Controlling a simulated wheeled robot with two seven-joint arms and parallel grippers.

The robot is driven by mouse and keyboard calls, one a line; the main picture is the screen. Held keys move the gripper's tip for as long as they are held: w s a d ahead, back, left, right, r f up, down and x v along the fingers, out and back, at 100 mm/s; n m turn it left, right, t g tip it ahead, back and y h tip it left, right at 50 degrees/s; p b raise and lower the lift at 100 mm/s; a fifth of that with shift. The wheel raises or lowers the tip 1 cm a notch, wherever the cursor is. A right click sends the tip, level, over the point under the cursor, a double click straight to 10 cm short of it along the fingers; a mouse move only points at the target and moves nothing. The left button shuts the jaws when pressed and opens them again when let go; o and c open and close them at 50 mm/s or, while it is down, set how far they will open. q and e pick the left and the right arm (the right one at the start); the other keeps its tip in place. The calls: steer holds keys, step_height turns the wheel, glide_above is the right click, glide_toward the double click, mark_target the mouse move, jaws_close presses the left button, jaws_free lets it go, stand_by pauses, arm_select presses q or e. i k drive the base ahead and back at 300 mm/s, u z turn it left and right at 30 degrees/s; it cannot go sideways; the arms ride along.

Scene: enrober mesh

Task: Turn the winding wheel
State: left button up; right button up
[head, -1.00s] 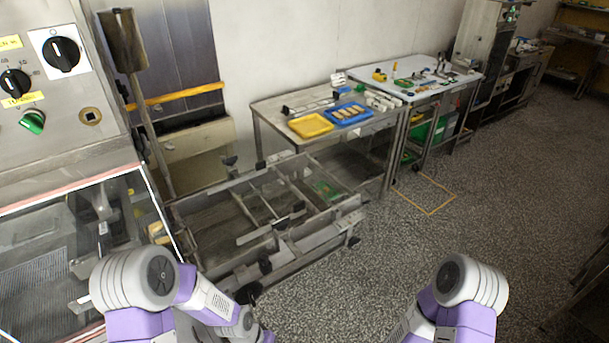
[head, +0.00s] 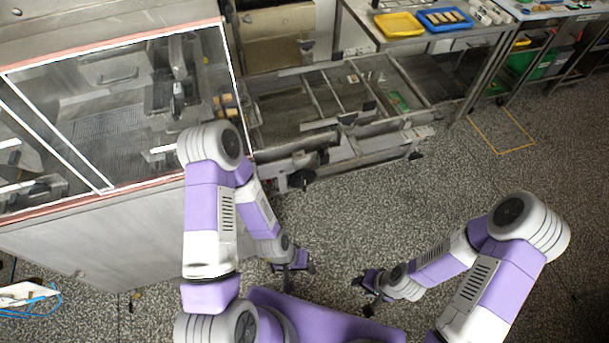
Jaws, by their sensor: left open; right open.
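I cannot make out a winding wheel for certain. A small dark part (head: 297,181), possibly a knob or wheel, sits at the near left corner of the low metal frame (head: 385,126). My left gripper (head: 292,279) is open and empty over the floor, below and apart from that dark part. My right gripper (head: 367,293) is open and empty, further right over the floor. Both point toward each other's side in front of my body. The large machine (head: 110,240) with a clear, white-edged cover stands at the left.
A metal table (head: 384,38) at the back holds a yellow tray (head: 399,25) and a blue tray (head: 443,20). A yellow line (head: 500,152) marks the floor at the right. The speckled floor (head: 420,220) between the frame and my arms is clear.

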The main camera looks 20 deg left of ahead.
mark_target(302, 178)
steer(key=u, duration=2.35)
steer(key=k, duration=0.8)
steer(key=z, duration=1.75)
